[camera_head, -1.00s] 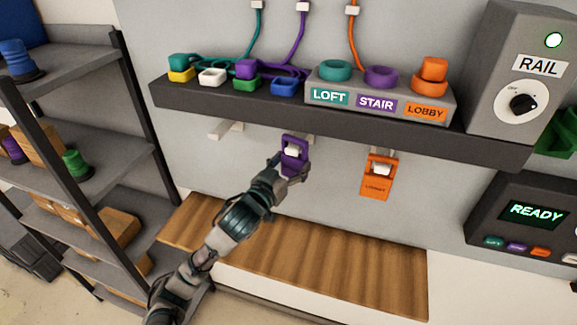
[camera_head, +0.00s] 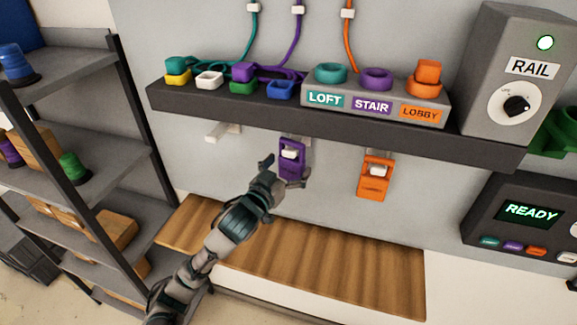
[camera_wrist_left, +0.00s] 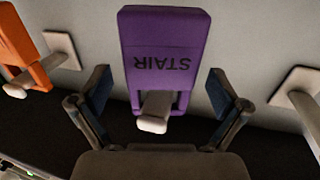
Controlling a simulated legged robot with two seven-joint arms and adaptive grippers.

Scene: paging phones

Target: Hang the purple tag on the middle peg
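The purple tag (camera_head: 291,172) hangs on the middle peg (camera_head: 291,154) under the shelf, the peg passing through its opening. In the left wrist view the purple tag (camera_wrist_left: 165,50) appears upside down, reading STAIR, with the white end of the middle peg (camera_wrist_left: 154,112) sticking out through it. My left gripper (camera_head: 283,172) is open in front of the tag. In the left wrist view, my left gripper's fingers (camera_wrist_left: 160,78) stand apart on either side of the tag, with visible gaps. My right gripper is not in view.
An orange tag (camera_head: 373,181) hangs on the right peg; the left peg (camera_head: 222,132) is bare. The dark shelf (camera_head: 330,127) above carries coloured plugs and a labelled block. A wooden slatted surface (camera_head: 300,270) lies below. A rack (camera_head: 75,120) stands at left.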

